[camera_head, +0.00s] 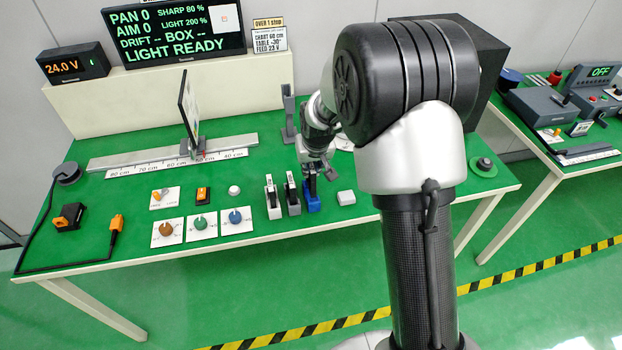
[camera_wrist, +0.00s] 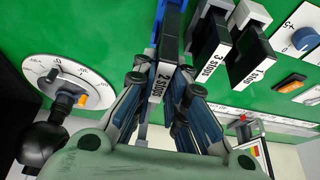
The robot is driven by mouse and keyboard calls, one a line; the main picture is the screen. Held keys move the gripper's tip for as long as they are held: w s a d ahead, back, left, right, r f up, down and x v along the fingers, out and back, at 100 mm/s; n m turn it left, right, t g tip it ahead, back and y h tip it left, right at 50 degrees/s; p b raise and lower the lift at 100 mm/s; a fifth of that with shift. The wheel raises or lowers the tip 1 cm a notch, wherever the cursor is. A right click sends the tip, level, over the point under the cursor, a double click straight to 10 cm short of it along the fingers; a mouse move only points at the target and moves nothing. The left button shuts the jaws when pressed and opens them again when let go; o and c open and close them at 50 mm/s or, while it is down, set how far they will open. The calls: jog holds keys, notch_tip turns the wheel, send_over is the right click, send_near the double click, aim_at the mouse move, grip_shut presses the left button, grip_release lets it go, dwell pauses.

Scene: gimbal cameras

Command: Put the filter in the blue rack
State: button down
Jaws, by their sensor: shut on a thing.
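My gripper (camera_wrist: 160,98) is shut on a dark filter with a white label that seems to read "2 stop" (camera_wrist: 158,78). In the head view the gripper (camera_head: 313,168) points down over the blue rack (camera_head: 312,204), near the front of the green table. The held filter is at the blue rack, in line with it. A blue strip of the rack (camera_wrist: 155,50) shows beside the filter in the wrist view. I cannot tell how deep the filter sits, as the fingers hide part of it.
Coloured knobs (camera_head: 200,223) are further left. A ruler rail (camera_head: 160,155) lies behind.

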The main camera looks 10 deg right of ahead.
jog(key=shift+f+b, duration=0.65)
jog(key=shift+f, duration=1.35)
jog(key=shift+f, duration=0.2)
jog(key=c, duration=1.6)
grip_release()
jog(key=s+f+p+v, duration=0.15)
jog(key=p+v, duration=0.25)
jog(key=v, duration=1.6)
jog(key=s+r, duration=0.4)
jog(key=s, duration=0.9)
jog(key=s+r, duration=0.5)
jog(key=s, duration=0.9)
